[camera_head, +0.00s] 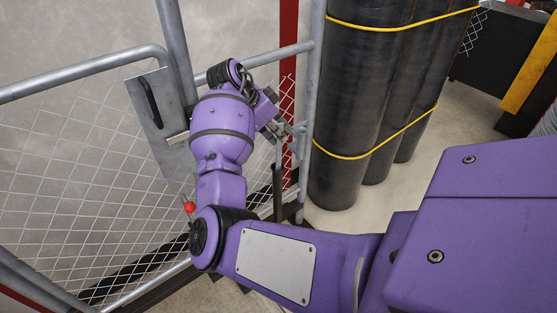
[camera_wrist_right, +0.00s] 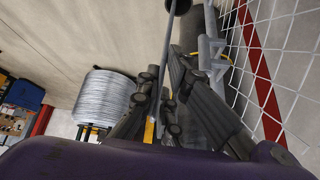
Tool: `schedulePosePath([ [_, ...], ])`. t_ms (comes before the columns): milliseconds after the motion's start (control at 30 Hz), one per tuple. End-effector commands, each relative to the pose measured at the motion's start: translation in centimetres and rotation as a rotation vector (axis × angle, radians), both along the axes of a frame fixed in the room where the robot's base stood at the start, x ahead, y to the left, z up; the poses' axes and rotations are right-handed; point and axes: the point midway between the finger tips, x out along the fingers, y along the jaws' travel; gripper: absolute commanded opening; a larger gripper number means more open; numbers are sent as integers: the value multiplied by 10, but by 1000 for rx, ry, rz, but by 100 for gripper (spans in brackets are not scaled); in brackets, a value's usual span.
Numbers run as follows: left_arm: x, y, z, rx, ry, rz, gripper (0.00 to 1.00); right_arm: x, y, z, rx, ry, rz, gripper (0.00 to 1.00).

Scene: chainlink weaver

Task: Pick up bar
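A thin dark bar (camera_wrist_right: 166,58) with a rounded dark end at the top runs down the middle of the right wrist view. It shows in the gap between the fingers of my right gripper (camera_wrist_right: 163,68). The fingers stand apart, with space beside the bar; whether they touch it I cannot tell. In the head view my right gripper (camera_head: 277,128) is at the gate post, partly hidden behind my purple wrist. A short dark upright bar (camera_head: 278,190) shows below it; I cannot tell if it is the same bar. My left gripper is not in view.
A chain-link gate (camera_head: 95,190) with a grey tube frame and a metal plate (camera_head: 158,120) with a black handle stands at left. Tall dark cylinders (camera_head: 360,100) with yellow straps stand right of the post. A wire spool (camera_wrist_right: 104,97) shows in the wrist view.

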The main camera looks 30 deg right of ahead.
Motion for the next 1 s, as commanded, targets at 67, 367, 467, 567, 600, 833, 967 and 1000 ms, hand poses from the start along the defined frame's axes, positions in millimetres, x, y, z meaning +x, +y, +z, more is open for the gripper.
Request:
schedulePosePath([
  [67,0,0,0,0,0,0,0,-4,-1,-1,1,14,-6,0],
  [367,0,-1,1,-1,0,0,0,-4,-2,27,-2,11,-8,0],
  [467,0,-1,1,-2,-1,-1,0,-3,-2,52,-2,8,-8,0],
  [567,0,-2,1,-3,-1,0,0,-3,-2,81,-2,8,-8,0],
  [600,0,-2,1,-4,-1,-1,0,-3,-2,92,-2,8,-6,0],
  [833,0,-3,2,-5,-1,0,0,-3,-2,147,-1,10,-5,0],
  [967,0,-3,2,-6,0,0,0,-3,-2,166,0,10,-5,0],
  [1000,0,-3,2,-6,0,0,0,-2,-2,171,-1,9,-5,0],
])
